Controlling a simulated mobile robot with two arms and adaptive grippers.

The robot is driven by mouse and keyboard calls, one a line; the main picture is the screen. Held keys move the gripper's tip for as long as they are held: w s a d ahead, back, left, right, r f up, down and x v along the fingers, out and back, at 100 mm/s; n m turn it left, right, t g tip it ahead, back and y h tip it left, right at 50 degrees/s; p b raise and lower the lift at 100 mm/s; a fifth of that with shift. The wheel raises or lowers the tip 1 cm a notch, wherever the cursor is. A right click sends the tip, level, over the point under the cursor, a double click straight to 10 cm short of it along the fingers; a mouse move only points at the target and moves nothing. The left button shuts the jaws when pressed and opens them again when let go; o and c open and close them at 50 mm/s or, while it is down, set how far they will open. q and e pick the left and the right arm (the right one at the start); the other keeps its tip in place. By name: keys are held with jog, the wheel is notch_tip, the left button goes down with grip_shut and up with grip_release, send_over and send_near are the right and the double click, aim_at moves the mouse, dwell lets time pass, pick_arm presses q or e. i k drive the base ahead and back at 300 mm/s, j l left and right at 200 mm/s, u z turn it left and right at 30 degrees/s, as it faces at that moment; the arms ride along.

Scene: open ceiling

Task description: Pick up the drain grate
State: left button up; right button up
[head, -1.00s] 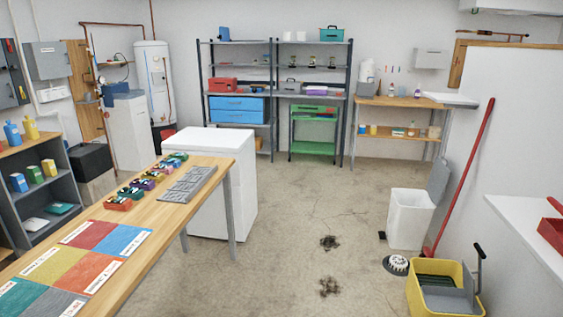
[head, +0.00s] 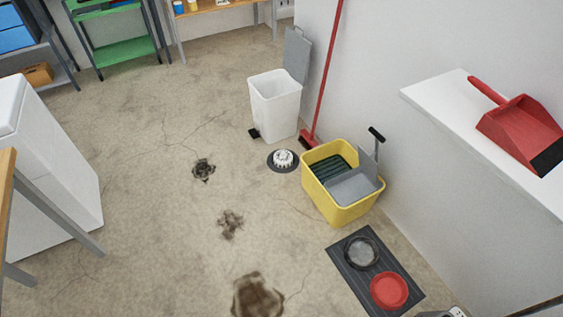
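A white, ribbed, dome-like piece (head: 284,157) sits on a dark round base (head: 272,165) on the concrete floor, left of a yellow mop bucket. It looks most like the drain grate, but I cannot tell for sure. A grey disc with a dark rim (head: 360,252) lies on a black mat at the lower right and could also be a grate. Neither of my grippers is in view.
The yellow bucket (head: 318,193), white bin (head: 275,105) and red broom (head: 325,75) stand along the right wall. A red round dish (head: 389,290) lies on the black mat (head: 345,278). A red dustpan (head: 520,128) rests on a white shelf (head: 440,95). The stained floor at centre is open.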

aim_at(283, 158)
jog(key=i+j+z, duration=0.45)
jog(key=i+j, duration=0.75)
